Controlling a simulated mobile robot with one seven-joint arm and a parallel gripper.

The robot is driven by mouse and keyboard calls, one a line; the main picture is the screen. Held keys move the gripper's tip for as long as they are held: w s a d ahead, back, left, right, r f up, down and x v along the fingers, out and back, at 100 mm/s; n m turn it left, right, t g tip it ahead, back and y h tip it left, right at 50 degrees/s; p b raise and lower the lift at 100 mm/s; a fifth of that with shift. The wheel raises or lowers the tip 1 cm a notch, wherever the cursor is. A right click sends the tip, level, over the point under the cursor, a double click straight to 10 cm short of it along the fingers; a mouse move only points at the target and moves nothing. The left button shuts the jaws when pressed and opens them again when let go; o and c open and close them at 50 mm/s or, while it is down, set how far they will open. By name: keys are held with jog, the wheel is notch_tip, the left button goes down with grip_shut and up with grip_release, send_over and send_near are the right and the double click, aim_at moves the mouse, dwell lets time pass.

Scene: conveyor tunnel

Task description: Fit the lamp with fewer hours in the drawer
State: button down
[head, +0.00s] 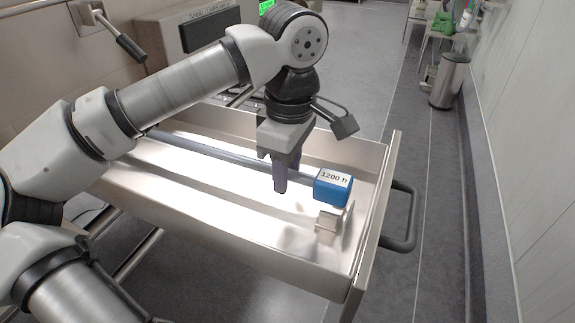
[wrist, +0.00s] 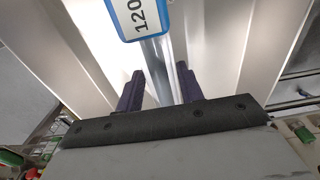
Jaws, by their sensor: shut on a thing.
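The lamp is a long clear tube (head: 215,150) with a blue end block (head: 333,188) labelled "1200 h". It lies lengthwise over the open metal drawer (head: 215,248). My gripper (head: 281,188) points down into the drawer and is shut on the tube close to the blue block. In the wrist view the tube (wrist: 163,62) passes between the dark fingers (wrist: 159,78), with the blue block (wrist: 140,18) at the top. A metal holder (head: 329,220) stands on the drawer floor below the blue block. I cannot tell whether block and holder touch. The tube's far end is hidden behind my arm.
The drawer has a raised rim and a grey handle (head: 408,215) at its right end. A lever (head: 125,42) sticks out from the left wall. A grey machine housing (head: 188,32) stands behind the drawer. A bin (head: 450,80) stands farther back; the floor at right is clear.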

jog(key=shift+f+b, duration=1.4)
jog(key=shift+f, duration=0.5)
jog(key=shift+r, duration=0.1)
jog(key=c, duration=0.8)
grip_release()
jog(key=r, duration=0.7)
jog(key=r+p, duration=0.1)
jog(key=r, duration=0.5)
jog(key=shift+s+d+r, duration=0.1)
jog(key=shift+d+r, duration=0.1)
jog(key=shift+r, duration=0.2)
